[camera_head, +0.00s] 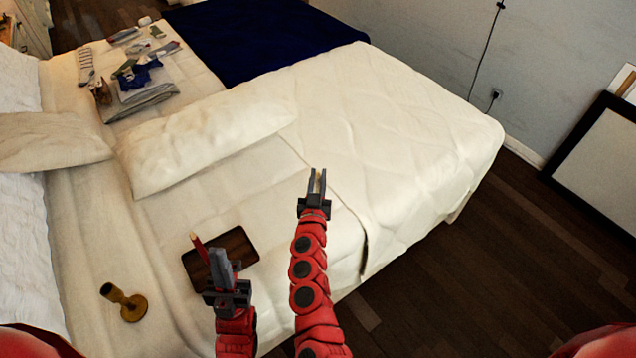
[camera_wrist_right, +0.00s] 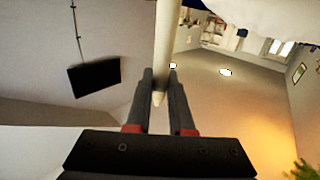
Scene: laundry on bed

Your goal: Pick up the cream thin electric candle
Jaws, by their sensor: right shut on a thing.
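My right gripper (camera_head: 317,184) is raised over the white bed in the head view, its fingers pointing away from me. In the right wrist view, my right gripper (camera_wrist_right: 160,95) is shut on a thin cream candle (camera_wrist_right: 166,45). One end of the candle shows between the fingertips, and its length runs out of the top of the picture. The candle is hard to make out in the head view. My left gripper (camera_head: 220,268) is at the lower left, over the edge of a dark brown tray (camera_head: 242,242). Its fingers overlap, so their opening is unclear.
A thin reddish stick (camera_head: 199,247) shows beside my left gripper at the tray. A brass-coloured candle holder (camera_head: 132,308) lies or stands on the sheet to the left. Folded laundry (camera_head: 143,100) and pillows (camera_head: 205,140) are farther back. The quilt (camera_head: 400,130) is clear.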

